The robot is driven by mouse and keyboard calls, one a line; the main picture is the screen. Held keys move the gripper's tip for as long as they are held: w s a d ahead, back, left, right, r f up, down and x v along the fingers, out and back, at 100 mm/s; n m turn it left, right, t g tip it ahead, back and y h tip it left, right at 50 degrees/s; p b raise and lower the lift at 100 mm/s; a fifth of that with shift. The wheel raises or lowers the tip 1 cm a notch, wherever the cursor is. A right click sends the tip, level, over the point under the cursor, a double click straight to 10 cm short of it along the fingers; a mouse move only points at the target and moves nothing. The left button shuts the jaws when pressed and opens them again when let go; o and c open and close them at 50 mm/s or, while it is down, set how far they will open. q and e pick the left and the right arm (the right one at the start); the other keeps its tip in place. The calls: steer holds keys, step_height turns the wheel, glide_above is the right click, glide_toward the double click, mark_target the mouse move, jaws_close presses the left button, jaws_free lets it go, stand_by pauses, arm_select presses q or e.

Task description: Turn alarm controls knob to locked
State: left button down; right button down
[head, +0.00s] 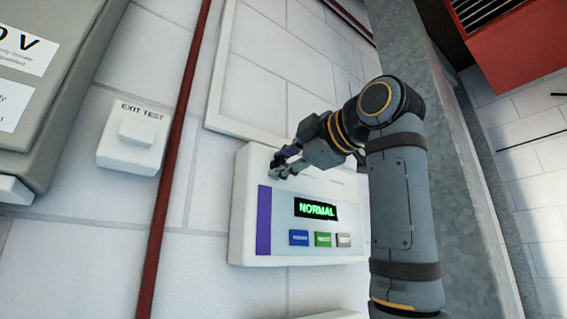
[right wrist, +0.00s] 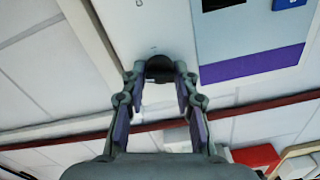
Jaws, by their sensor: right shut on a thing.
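The alarm control panel (head: 280,245) is a white box on the wall. It has a purple strip, a lit green "NORMAL" display (head: 316,209) and a row of coloured buttons. My right gripper (head: 278,168) is at the panel's upper left corner. In the right wrist view, its fingers (right wrist: 160,80) are shut on a dark round knob (right wrist: 159,66) on the panel face. The fingers hide the knob in the head view. The knob's pointing direction cannot be made out. My left gripper is out of view.
A white "EXIT TEST" box (head: 133,140) and a grey cabinet (head: 50,90) are on the wall to the left. A dark red pipe (head: 170,175) runs between them and the panel. A grey column (head: 440,120) stands at the right, beside a red box (head: 510,45).

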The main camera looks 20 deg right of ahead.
steer(key=shift+f+n, duration=0.15)
steer(key=shift+n, duration=1.05)
steer(key=c, duration=1.3)
jaws_free()
steer(key=shift+o, duration=1.3)
steer(key=shift+s, duration=0.25)
steer(key=v, duration=1.2)
